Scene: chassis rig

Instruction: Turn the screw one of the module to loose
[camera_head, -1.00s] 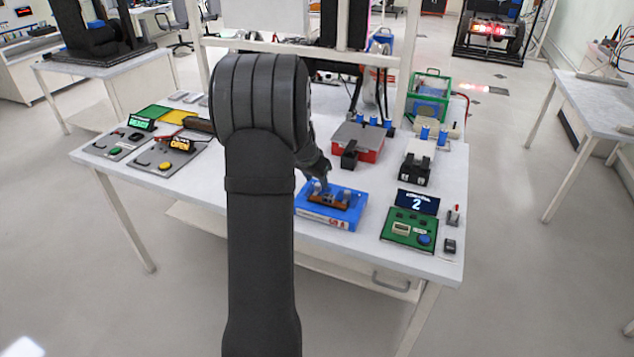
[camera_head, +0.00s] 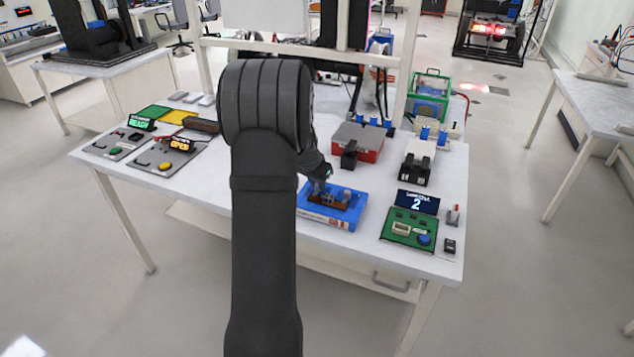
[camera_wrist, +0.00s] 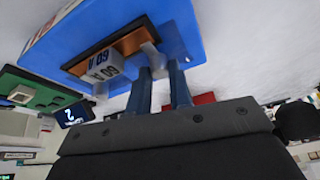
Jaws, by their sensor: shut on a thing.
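The module is a blue block (camera_head: 331,218) near the front edge of the table, with a brown strip and a "60 A" label on top. It also shows in the wrist view (camera_wrist: 186,32). Two grey screws stand at the strip's ends. The near-gripper screw (camera_wrist: 151,52) is at my fingertips, and the other screw (camera_wrist: 99,90) stands free beyond the label. My gripper (camera_wrist: 160,67) points at the block's top and is shut on the near-gripper screw, which the fingers partly hide. In the head view my gripper (camera_head: 320,182) is small and dark over the block's left end.
A green panel with a blue button (camera_head: 408,232) and a screen reading "2" (camera_head: 416,203) stands right of the block. A red and grey box (camera_head: 360,138) and a white device (camera_head: 418,155) stand behind. Control pads (camera_head: 165,160) lie at the left. Bare table lies left of the block.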

